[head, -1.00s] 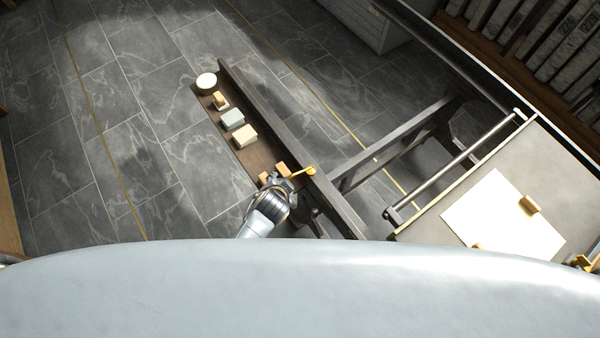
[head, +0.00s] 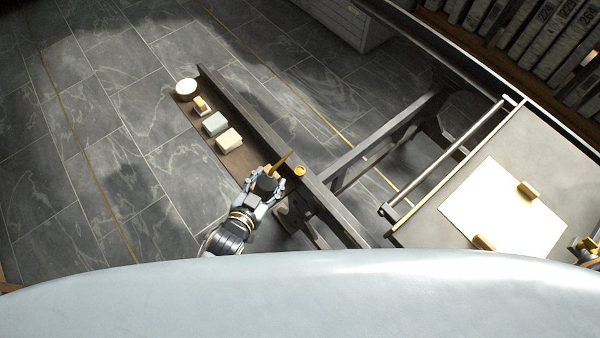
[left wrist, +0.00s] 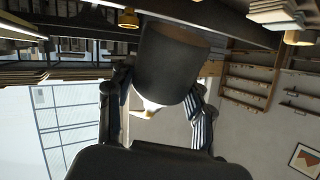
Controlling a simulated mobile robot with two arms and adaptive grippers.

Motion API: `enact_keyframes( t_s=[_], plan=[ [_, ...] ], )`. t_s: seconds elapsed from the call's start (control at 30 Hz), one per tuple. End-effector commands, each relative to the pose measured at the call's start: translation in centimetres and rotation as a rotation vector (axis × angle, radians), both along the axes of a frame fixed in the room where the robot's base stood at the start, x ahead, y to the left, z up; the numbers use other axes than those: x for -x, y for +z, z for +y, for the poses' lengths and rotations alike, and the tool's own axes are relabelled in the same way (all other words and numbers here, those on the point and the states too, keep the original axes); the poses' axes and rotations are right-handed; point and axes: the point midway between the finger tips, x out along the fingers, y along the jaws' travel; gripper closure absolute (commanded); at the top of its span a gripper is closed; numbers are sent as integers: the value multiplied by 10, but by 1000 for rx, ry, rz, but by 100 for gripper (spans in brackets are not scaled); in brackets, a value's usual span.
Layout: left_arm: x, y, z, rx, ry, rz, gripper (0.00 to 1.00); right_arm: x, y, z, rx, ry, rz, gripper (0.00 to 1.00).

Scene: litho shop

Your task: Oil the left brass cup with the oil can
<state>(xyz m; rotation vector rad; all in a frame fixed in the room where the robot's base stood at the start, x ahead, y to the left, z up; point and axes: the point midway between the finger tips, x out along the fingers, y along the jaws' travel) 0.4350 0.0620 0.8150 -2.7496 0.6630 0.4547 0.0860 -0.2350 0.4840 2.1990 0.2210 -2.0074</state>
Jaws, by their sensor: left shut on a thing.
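My left gripper (head: 266,182) is shut on the oil can (left wrist: 172,65), a dark round body in the left wrist view. In the head view its brass spout (head: 284,160) points up and right. The left brass cup (head: 300,171) sits on the dark rail, just right of the spout and apart from the tip in the picture. The height between them is hard to tell. Two brass pieces show in the left wrist view, one at the upper left (left wrist: 128,18) and one at the upper right (left wrist: 298,38). My right gripper is not clearly seen.
The press bed (head: 440,222) with a white sheet lies right. Open floor lies left.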

Motion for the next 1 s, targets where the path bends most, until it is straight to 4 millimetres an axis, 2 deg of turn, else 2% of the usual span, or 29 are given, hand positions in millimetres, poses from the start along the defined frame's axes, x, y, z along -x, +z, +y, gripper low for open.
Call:
enact_keyframes(
  t_s=[0.33, 0.47, 0.73, 1.0],
  plan=[
    [0, 3, 1, 19, 0, -16, 74, 0, -2, 0, 0, 0, 0, 60],
    [6, 2, 8, 75, 0, -55, 74, 0, -15, 0, 0, 0, 0, 60],
    [20, 21, 28, 277, 0, -204, 74, 0, -46, 0, 0, 0, 0, 60],
    [23, 33, 33, 338, 0, -247, 74, 0, -50, 0, 0, 0, 0, 60]
  ],
)
